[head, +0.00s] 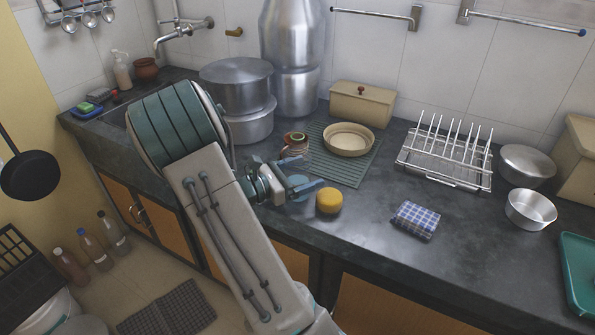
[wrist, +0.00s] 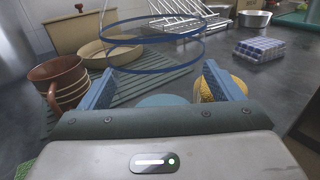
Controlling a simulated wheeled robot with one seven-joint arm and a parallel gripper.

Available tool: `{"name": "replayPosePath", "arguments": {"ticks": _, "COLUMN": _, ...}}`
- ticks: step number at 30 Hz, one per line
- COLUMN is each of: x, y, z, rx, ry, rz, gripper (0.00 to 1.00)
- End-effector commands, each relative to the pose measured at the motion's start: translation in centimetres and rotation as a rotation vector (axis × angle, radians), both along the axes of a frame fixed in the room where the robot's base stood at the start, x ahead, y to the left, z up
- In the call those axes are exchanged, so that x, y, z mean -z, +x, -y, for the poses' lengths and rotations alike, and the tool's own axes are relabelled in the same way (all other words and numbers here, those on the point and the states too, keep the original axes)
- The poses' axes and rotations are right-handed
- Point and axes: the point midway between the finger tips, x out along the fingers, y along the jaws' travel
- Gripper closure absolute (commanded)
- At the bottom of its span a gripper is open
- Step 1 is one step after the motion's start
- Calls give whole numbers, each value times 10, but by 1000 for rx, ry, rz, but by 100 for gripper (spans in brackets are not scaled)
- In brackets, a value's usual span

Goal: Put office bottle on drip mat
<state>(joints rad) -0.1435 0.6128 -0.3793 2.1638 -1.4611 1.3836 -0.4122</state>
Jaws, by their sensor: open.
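The drip mat (head: 345,171) is a green ribbed mat on the counter, also showing in the wrist view (wrist: 178,75). A tan round dish (head: 349,139) stands on it. My gripper (head: 312,173) is open over the counter, left of and in front of the mat. In the wrist view, thin blue rings (wrist: 153,71) of a seemingly see-through vessel show ahead of the jaws (wrist: 160,75). A pale blue disc (wrist: 163,100) lies below, between the fingers; it also shows in the head view (head: 298,184). I cannot tell surely whether these belong to the office bottle.
A yellow round item (head: 329,202) sits close beside my right finger. A brown mug (wrist: 58,84) stands near the left finger. A dish rack (head: 445,158) and a folded checked cloth (head: 416,219) are to the right. Several bottles (head: 94,250) stand on the floor.

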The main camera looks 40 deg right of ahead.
Motion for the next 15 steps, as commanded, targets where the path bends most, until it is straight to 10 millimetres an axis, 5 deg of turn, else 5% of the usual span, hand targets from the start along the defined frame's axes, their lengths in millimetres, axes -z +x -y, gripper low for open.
{"name": "replayPosePath", "arguments": {"ticks": 5, "x": 0, "y": 0, "z": 0, "rx": -1, "ry": 0, "rz": 0, "gripper": 14}}
{"name": "replayPosePath", "arguments": {"ticks": 11, "x": 0, "y": 0, "z": 0, "rx": 0, "ry": 0, "rz": 0, "gripper": 66}}
{"name": "replayPosePath", "arguments": {"ticks": 15, "x": 0, "y": 0, "z": 0, "rx": 0, "ry": -1, "rz": 0, "gripper": 70}}
